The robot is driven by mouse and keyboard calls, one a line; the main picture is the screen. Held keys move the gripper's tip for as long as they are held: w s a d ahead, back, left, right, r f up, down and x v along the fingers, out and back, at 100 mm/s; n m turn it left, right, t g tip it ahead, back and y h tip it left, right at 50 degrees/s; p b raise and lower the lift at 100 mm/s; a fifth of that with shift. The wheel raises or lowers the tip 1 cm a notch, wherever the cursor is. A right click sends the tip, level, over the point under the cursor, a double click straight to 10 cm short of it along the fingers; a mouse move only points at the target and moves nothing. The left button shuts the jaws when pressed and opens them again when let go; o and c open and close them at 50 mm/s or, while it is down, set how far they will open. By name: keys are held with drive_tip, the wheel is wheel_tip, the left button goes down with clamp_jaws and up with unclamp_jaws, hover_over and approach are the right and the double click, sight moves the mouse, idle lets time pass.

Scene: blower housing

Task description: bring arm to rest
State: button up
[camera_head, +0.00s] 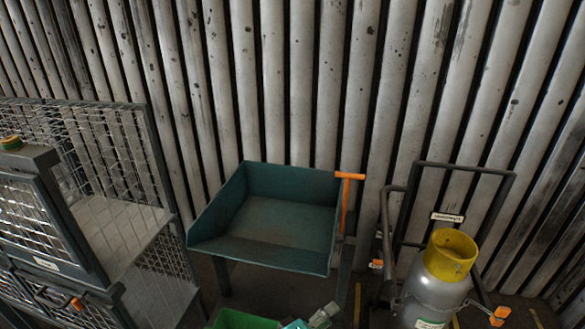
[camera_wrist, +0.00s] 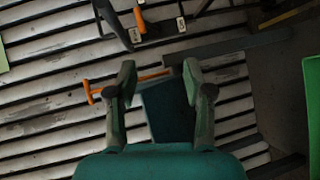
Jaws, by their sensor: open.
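My gripper (camera_wrist: 157,78) shows in the wrist view with its two green-grey fingers spread apart and nothing between them. Beyond the fingers is part of a teal tray (camera_wrist: 168,110). In the head view a grey and teal part of my arm shows at the bottom edge, below the teal tray (camera_head: 285,222), and the fingers cannot be made out there. The tray is open, empty and stands on dark legs against the wall.
An orange T-handle (camera_head: 345,205) stands at the tray's right edge. A grey gas cylinder with a yellow collar (camera_head: 450,255) stands on a cart at right. A wire mesh cage (camera_head: 150,160) stands at left. A green bin (camera_head: 243,320) is at the bottom. Corrugated metal wall (camera_head: 300,80) closes the back.

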drive_tip(key=s+d+f+n+t+y, duration=0.1)
drive_tip(key=s+d+f+y, duration=0.15)
drive_tip(key=f, duration=0.35)
drive_tip(key=s+d+f+n+y, duration=0.1)
drive_tip(key=s+d+f+y, duration=0.1)
drive_tip(key=s+d+f, duration=0.25)
drive_tip(key=s+d+f+y, duration=0.1)
drive_tip(key=s+f+y, duration=0.15)
drive_tip(key=s, duration=0.35)
drive_tip(key=s+d+f+y, duration=0.2)
drive_tip(key=s+f, duration=0.1)
drive_tip(key=s, duration=0.3)
drive_tip(key=s+r+m+t+y, duration=0.3)
drive_tip(key=s+r+m, duration=0.5)
drive_tip(key=s+r, duration=1.1)
drive_tip(key=s+t, duration=0.1)
drive_tip(key=s, duration=0.2)
drive_tip(key=shift+s+d+r+m, duration=0.2)
drive_tip(key=shift+r+m, duration=0.2)
